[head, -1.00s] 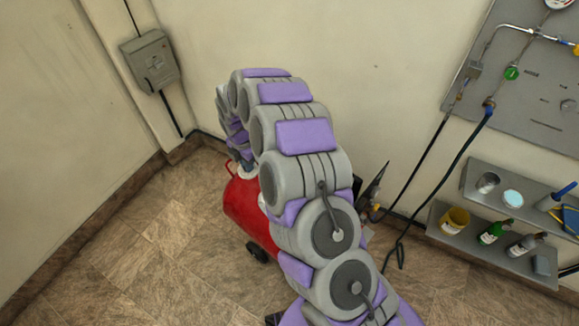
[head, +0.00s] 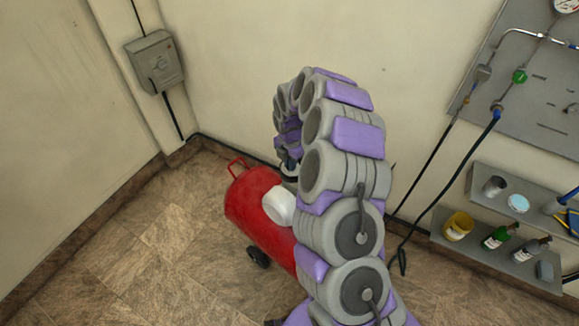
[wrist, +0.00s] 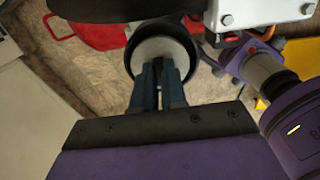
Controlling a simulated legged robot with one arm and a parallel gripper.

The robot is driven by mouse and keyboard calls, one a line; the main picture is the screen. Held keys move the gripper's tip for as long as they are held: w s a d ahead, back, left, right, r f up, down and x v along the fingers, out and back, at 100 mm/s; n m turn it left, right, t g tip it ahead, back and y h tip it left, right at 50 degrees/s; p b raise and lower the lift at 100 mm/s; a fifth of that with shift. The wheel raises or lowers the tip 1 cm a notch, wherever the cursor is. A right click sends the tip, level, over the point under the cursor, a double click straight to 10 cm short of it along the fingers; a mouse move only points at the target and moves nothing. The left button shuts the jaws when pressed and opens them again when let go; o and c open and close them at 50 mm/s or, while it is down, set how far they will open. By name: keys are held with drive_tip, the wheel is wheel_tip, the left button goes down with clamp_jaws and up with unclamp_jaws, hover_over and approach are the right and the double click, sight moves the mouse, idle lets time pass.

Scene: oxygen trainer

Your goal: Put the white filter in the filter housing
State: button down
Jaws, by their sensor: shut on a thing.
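In the wrist view my gripper (wrist: 160,78) has its two blue fingers closed on the white filter (wrist: 163,46), which shows as a pale round piece at the fingertips. A dark ring (wrist: 135,58) surrounds its visible edge. I cannot tell whether that ring is the filter's own rim or the filter housing, nor how deep the filter sits. In the head view the arm's end hangs over the red tank (head: 252,200), and the fingers are too small and covered to make out. A white rounded part (head: 280,204) shows on the tank's side.
A white bolted block (wrist: 265,12) and a purple cylinder (wrist: 290,115) lie close by in the wrist view. In the head view, shelves (head: 470,243) with bottles and a hose panel (head: 540,90) are at the right. A grey box (head: 154,63) hangs on the wall. Floor at left is clear.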

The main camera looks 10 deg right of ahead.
wheel_tip(320, 180, down, 2)
drive_tip(key=shift+s, duration=0.1)
drive_tip(key=shift+d+r, duration=0.1)
drive_tip(key=shift+d, duration=0.5)
drive_tip(key=c, duration=1.4)
unclamp_jaws()
drive_tip(key=shift+o, duration=1.1)
drive_tip(key=shift+a, duration=0.4)
drive_tip(key=shift+d, duration=0.1)
